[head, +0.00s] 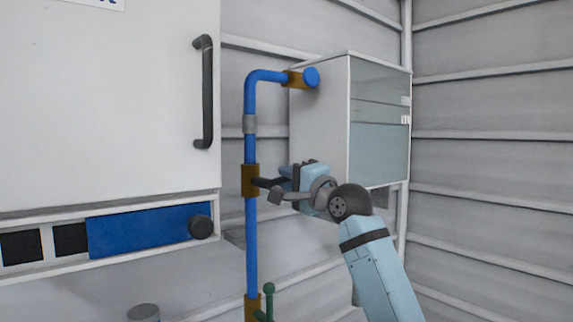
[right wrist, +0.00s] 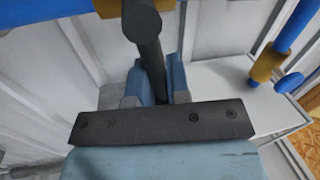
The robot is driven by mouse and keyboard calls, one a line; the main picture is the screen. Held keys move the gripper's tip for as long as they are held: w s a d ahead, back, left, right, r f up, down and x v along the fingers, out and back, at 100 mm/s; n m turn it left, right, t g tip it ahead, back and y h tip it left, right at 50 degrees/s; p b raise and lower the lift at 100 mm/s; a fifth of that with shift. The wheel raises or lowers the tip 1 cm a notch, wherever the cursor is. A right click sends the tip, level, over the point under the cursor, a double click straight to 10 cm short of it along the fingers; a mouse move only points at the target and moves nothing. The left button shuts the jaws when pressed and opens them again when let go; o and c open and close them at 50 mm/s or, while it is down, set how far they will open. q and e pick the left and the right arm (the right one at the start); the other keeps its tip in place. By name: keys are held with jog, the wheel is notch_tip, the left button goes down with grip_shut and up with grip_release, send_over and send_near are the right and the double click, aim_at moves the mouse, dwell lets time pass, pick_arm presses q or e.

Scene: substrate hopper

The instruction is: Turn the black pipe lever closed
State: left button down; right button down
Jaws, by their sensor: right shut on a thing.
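The black pipe lever (head: 262,182) sticks out to the right, roughly level, from a brass valve body (head: 250,181) on the upright blue pipe (head: 251,235). My right gripper (head: 284,186) is shut on the lever, coming in from the right; its fingers hide part of the lever. In the right wrist view the lever (right wrist: 145,35) runs down between the two fingers of the gripper (right wrist: 153,85), and its far end is hidden by the gripper body. My left gripper is not in view.
A white cabinet (head: 110,100) with a black handle (head: 205,92) stands left of the pipe. A glass-fronted box (head: 320,125) hangs behind my right gripper. A green lever (head: 268,295) sits on a lower brass valve. A blue panel with a black knob (head: 200,227) is at lower left.

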jog(key=shift+d+m+t+p, duration=0.3)
jog(key=shift+m+p, duration=0.2)
jog(key=shift+m, duration=0.6)
jog(key=shift+f+h, duration=0.1)
jog(key=shift+h, duration=0.2)
jog(key=c, duration=1.1)
grip_release()
jog(key=shift+w+f, duration=0.15)
jog(key=shift+w+d+f, duration=0.1)
jog(key=shift+d+f, duration=0.05)
jog(key=shift+d, duration=0.05)
jog(key=shift+s+a+f, duration=0.1)
jog(key=shift+s, duration=0.15)
jog(key=b+v, duration=0.3)
jog(key=v, duration=1)
jog(key=shift+d+b, duration=0.35)
jog(key=shift+d, duration=0.05)
